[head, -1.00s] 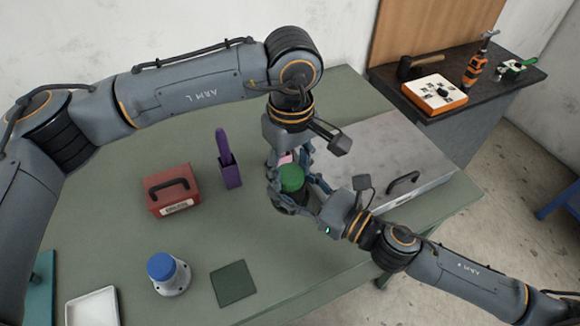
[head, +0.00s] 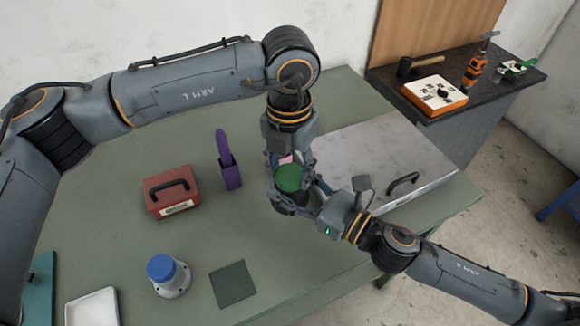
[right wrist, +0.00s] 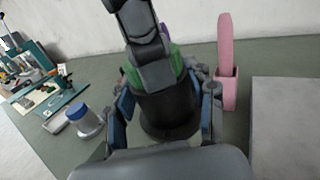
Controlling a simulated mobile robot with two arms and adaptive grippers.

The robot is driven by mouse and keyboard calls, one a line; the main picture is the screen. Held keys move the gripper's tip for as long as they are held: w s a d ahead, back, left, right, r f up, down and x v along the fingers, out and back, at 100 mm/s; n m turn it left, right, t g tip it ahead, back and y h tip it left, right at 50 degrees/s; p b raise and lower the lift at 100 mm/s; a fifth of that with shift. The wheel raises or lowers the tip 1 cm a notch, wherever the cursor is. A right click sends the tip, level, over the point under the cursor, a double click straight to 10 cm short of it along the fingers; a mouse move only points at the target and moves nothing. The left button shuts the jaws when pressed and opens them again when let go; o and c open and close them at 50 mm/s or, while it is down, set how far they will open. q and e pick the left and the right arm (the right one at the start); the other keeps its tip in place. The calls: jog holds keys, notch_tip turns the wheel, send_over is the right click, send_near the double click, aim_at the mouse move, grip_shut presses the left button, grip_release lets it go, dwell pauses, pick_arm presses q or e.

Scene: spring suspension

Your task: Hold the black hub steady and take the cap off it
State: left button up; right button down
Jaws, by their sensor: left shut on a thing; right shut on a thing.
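The black hub (right wrist: 168,112) stands upright between the two blue-padded fingers of my right gripper (right wrist: 165,100), which is shut on it from the side. In the head view the hub is mostly hidden beneath the green cap (head: 289,178) and behind fingers. My left gripper (head: 290,168) reaches down from above and appears shut on the cap. In the right wrist view a dark part of my left arm covers much of the cap (right wrist: 176,62). The cap sits directly above the hub; I cannot tell whether a gap separates them.
A grey metal case (head: 385,150) lies close on the right. A purple holder (head: 229,172) and a red toolbox (head: 172,190) stand left. A blue-topped white part (head: 168,274), a dark green mat (head: 233,284) and a white tray (head: 93,307) are in front.

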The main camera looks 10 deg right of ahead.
pick_arm(q)
jog(key=n, duration=0.5)
jog(key=shift+w+n, duration=0.2)
jog(key=shift+n, duration=0.2)
pick_arm(e)
jog(key=shift+s+a+r, duration=0.1)
jog(key=shift+s+a, duration=0.1)
jog(key=shift+s, duration=0.05)
pick_arm(q)
jog(key=shift+r, duration=0.2)
jog(key=shift+r, duration=0.9)
jog(key=shift+s+r, duration=0.1)
jog(key=shift+s, duration=0.05)
pick_arm(e)
jog(key=shift+w+d, duration=0.1)
